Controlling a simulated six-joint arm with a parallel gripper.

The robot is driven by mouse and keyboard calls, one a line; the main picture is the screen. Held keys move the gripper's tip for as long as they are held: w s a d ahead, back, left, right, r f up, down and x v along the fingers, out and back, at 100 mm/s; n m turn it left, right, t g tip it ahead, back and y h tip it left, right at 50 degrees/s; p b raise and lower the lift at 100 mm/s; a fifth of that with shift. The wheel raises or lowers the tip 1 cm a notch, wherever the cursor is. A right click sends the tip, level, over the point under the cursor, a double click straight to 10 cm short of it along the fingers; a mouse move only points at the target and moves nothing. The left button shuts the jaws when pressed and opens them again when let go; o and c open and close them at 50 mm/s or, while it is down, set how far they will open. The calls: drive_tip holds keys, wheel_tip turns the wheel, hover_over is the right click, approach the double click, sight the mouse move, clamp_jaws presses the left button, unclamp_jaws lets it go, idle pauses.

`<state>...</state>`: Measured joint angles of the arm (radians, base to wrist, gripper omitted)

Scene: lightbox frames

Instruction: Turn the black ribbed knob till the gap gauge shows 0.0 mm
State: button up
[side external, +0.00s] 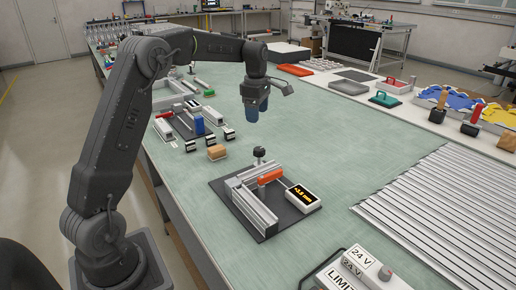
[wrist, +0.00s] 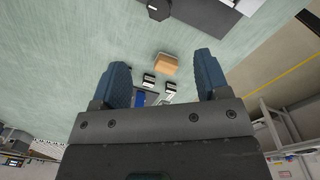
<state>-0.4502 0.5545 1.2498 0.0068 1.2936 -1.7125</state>
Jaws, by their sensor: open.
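The black ribbed knob (side external: 259,152) stands upright at the back of a small fixture with aluminium rails (side external: 252,208) and an orange bar (side external: 270,176) on a dark base plate. The gap gauge (side external: 302,195) is a black display with yellow digits that appear to read +3.8 mm; the digits are small. My gripper (side external: 253,106) hangs above the green bench, behind the knob and clear of it. In the wrist view my gripper (wrist: 163,85) is open, with nothing between its blue fingers. A dark part at the top edge of the wrist view may be the knob (wrist: 158,9).
A tan block (side external: 217,152) and small labelled blocks (side external: 190,146) sit left of the knob. A blue part (side external: 199,126) stands on another fixture behind them. Slatted metal (side external: 440,215) covers the right, and 24 V boxes (side external: 360,262) stand in front.

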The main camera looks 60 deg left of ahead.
sight(258, 149)
drive_tip(key=f, duration=1.3)
drive_tip(key=shift+w+a+f, duration=0.15)
drive_tip(key=shift+w+f, duration=0.1)
drive_tip(key=shift+f, duration=0.05)
drive_tip(key=shift+c, duration=0.5)
drive_tip(key=c, duration=0.8)
